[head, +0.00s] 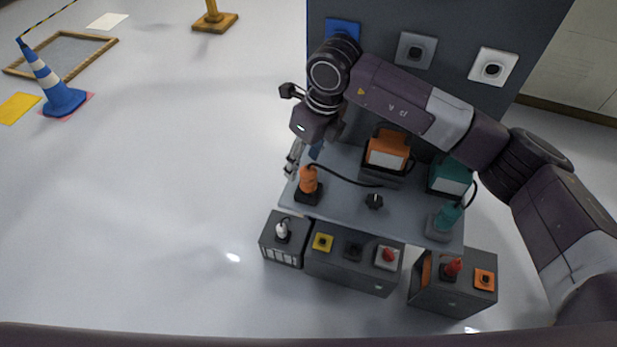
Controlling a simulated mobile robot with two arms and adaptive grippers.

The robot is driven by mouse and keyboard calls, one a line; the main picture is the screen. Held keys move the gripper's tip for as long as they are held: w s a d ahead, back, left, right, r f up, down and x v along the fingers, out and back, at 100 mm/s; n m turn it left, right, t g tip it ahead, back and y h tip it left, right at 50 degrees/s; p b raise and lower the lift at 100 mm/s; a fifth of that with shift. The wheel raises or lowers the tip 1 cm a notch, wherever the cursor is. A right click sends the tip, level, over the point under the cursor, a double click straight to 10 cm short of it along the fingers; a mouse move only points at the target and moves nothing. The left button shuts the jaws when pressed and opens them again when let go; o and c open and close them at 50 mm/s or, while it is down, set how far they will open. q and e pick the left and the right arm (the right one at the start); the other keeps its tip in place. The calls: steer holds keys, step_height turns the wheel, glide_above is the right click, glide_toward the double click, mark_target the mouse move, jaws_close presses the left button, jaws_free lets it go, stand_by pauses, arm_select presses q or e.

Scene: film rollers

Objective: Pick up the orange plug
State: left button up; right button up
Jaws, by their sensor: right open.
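The orange plug (308,180) stands upright in a dark square holder near the left end of a grey shelf (340,203). A black cable runs from its top to the right across the shelf. My right gripper (302,161) hangs just above and behind the plug, pointing down, with its fingers spread. It is open and holds nothing. One finger shows left of the plug's top; the other is partly hidden by the gripper body. I cannot tell whether a finger touches the plug. My left gripper is out of view.
An orange box (388,150) and a teal box (451,177) stand on the shelf, with a teal plug (447,215) at its right. Dark boxes with sockets, including one with a red plug (452,267), stand in front. A dark panel (455,90) rises behind.

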mark_target(309, 169)
steer(key=shift+w+d+r+h, duration=0.1)
steer(key=shift+w+d+h, duration=0.15)
steer(key=shift+d, duration=0.25)
steer(key=shift+w+d+h, duration=0.15)
steer(key=shift+w+d, duration=0.05)
steer(key=shift+d, duration=0.25)
steer(key=shift+w+d, duration=0.1)
steer(key=shift+d, duration=0.1)
steer(key=f+p, duration=0.1)
steer(key=f, duration=0.3)
steer(key=a+f+p, duration=0.1)
steer(key=f, duration=0.1)
steer(key=shift+w+a+f+p, duration=0.1)
steer(key=shift+w+f+p, duration=0.05)
steer(key=shift+f+p, duration=0.2)
steer(key=shift+w+f, duration=0.1)
steer(key=shift+f, duration=0.35)
jaws_close()
steer(key=shift+r, duration=0.2)
step_height(309, 169, up, 20)
steer(key=b, duration=0.4)
steer(key=shift+f, duration=0.15)
